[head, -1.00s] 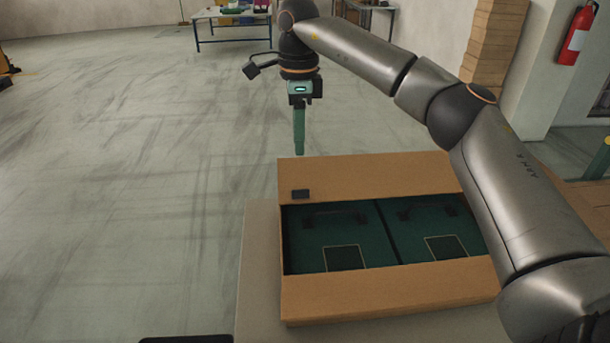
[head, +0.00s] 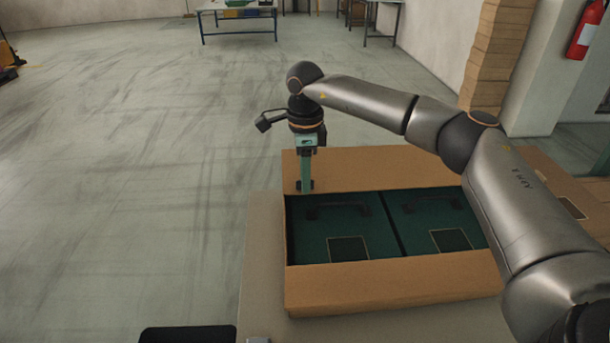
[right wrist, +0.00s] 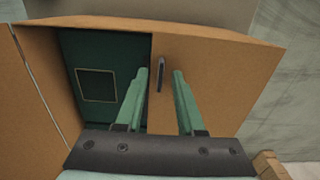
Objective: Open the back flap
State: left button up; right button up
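The cardboard box (head: 400,290) sits on a table in the head view. Its back flap (head: 370,168) lies flat along the far side, and the flap also fills the right part of the right wrist view (right wrist: 225,85). A small black tab (right wrist: 161,75) stands on the flap near its inner edge. My right gripper (head: 306,186) points down over the flap's left end. In the right wrist view it is open (right wrist: 159,72), with one finger on each side of the tab; contact with it cannot be told. My left gripper is not in view.
The pale table (head: 262,230) has a bare strip left of the box. A cardboard stack (head: 497,55) stands behind; open floor lies to the left.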

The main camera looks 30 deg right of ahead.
jog(key=shift+c, duration=0.3)
grip_shut()
dwell(1.1)
